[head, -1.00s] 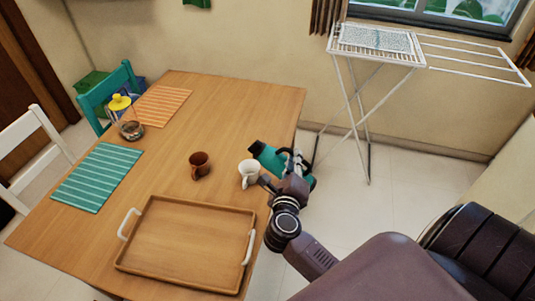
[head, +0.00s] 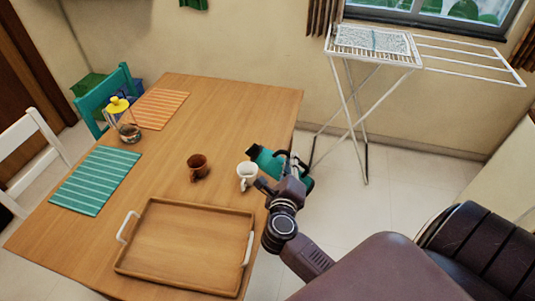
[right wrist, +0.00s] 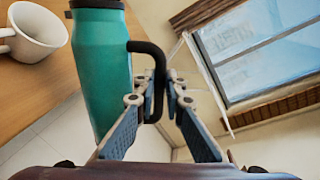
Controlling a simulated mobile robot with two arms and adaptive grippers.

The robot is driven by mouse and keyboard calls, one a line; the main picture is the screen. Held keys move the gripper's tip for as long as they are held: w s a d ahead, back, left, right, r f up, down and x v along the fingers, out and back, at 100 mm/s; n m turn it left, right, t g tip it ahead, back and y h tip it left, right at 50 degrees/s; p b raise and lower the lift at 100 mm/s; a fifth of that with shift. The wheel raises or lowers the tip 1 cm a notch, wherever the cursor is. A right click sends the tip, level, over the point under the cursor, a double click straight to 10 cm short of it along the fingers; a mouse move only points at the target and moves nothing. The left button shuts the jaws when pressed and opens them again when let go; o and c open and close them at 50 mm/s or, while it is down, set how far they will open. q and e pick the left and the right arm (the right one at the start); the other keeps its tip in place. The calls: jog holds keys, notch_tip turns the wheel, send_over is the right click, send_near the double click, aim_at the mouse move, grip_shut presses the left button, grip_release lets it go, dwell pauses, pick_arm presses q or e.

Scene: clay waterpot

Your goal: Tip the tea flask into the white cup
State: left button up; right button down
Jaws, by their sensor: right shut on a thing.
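The teal tea flask (head: 266,161) with a black lid is held tilted at the table's right edge, its lid end toward the upper left. It fills the left middle of the right wrist view (right wrist: 103,65). My right gripper (head: 287,167) is shut on the flask's black handle (right wrist: 150,52). The white cup (head: 246,178) stands upright on the table, just left of and below the flask in the head view. It also shows at the upper left of the right wrist view (right wrist: 38,28). The lid's opening and the cup's contents cannot be made out. My left gripper is out of view.
A brown cup (head: 198,168) stands left of the white cup. A wooden tray (head: 185,206) with white handles lies in front. A glass pot (head: 128,130) with a yellow top and two striped placemats are farther left. A drying rack (head: 360,110) stands beyond the table.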

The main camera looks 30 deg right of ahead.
jog(key=shift+w+a+f+n+p, duration=0.15)
jog(key=shift+w+n+p, duration=0.3)
jog(key=shift+p, duration=0.95)
dwell(2.4)
jog(key=shift+a+f+n+p, duration=0.1)
jog(key=shift+a+n+p, duration=0.05)
jog(key=shift+n+p, duration=0.15)
dwell(0.7)
dwell(0.4)
